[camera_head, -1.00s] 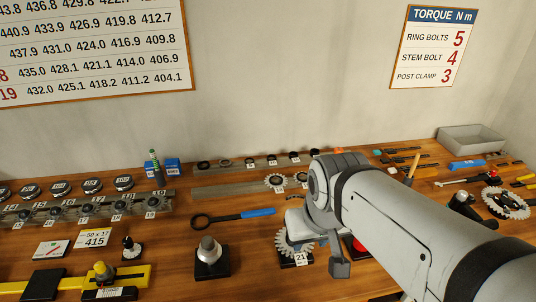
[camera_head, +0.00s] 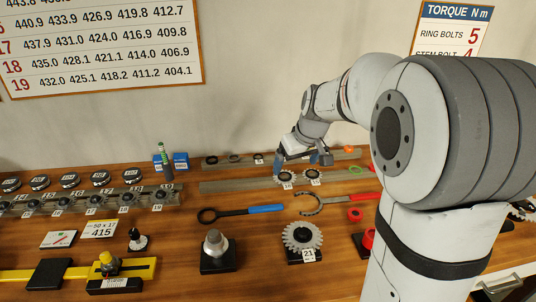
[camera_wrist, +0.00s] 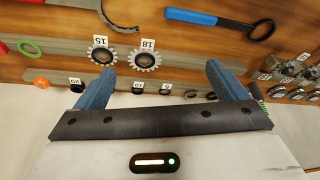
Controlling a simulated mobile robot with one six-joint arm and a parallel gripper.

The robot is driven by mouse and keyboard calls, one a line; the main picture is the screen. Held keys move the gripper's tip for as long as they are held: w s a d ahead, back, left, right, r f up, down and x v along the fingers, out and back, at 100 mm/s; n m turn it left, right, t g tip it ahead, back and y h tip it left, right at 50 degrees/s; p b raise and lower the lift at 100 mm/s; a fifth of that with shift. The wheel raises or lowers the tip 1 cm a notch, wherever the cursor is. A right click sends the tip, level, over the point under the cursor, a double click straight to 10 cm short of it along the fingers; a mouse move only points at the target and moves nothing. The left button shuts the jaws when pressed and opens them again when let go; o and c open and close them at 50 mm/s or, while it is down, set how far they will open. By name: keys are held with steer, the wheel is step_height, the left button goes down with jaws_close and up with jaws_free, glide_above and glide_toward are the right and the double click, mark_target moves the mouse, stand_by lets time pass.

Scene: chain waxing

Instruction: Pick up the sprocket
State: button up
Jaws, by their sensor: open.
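Two toothed metal sprockets stand on the long grey rail at the back: the one tagged 18 (camera_head: 286,176) and the one tagged 15 (camera_head: 313,173). In the wrist view, sprocket 18 (camera_wrist: 145,59) and sprocket 15 (camera_wrist: 102,55) show beyond the fingertips. A larger sprocket tagged 21 (camera_head: 302,236) stands on a black block nearer the front. My gripper (camera_head: 303,160) is over the back rail, just behind the two tagged sprockets. Its blue fingers (camera_wrist: 160,68) are spread and nothing is between them.
A black-and-blue ring tool (camera_head: 240,212) and a red-handled chain tool (camera_head: 335,203) lie in front of the rail. A metal cone on a black base (camera_head: 216,252) stands front left. A rail of numbered sprockets (camera_head: 90,203) is at left.

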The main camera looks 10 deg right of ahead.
steer(key=n, duration=0.1)
glide_toward(284, 176)
steer(key=p+x, duration=0.1)
steer(key=x, duration=0.5)
steer(key=shift+f, duration=0.3)
steer(key=shift+s, duration=0.1)
